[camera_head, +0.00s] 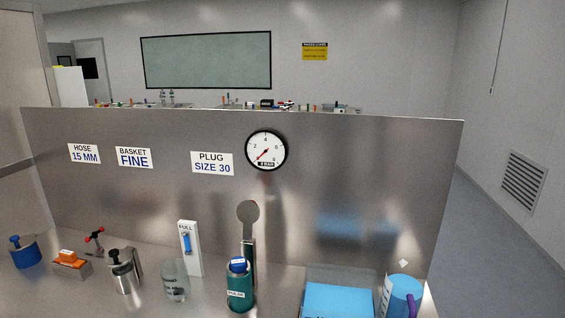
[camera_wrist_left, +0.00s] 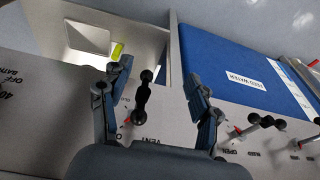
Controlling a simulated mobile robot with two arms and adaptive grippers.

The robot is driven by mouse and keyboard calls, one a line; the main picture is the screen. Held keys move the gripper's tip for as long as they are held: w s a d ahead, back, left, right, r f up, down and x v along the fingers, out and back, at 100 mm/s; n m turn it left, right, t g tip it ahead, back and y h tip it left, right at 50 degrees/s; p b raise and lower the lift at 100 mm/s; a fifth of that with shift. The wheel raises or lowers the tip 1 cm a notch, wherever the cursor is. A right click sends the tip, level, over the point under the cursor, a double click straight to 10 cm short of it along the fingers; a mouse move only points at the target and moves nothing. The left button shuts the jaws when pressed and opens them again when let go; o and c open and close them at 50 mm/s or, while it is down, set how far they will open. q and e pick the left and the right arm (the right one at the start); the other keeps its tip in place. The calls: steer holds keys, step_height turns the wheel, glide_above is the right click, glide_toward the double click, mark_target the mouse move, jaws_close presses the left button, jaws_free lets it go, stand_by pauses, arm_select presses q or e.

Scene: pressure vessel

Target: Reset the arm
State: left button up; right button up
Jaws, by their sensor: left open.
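My left gripper (camera_wrist_left: 158,82) shows only in the left wrist view. Its two dark fingers are spread apart with nothing held between them. A black double-knobbed handle (camera_wrist_left: 143,98) near the word VENT shows in the gap between the fingers, closer to the left one. I cannot tell whether a finger touches it. No arm shows in the head view, and my right gripper is in neither view.

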arm_select(q)
steer(key=s+f, duration=0.3)
steer(key=f, duration=0.5)
steer(key=s+f, duration=0.3)
steer(key=f, duration=0.5)
steer(key=s+a+f+g+b, duration=0.1)
steer(key=s+a+f, duration=0.2)
steer(key=s+f, duration=0.9)
steer(key=shift+s+a+g, duration=0.15)
steer(key=shift+s+g, duration=0.25)
steer(key=shift+s, duration=0.4)
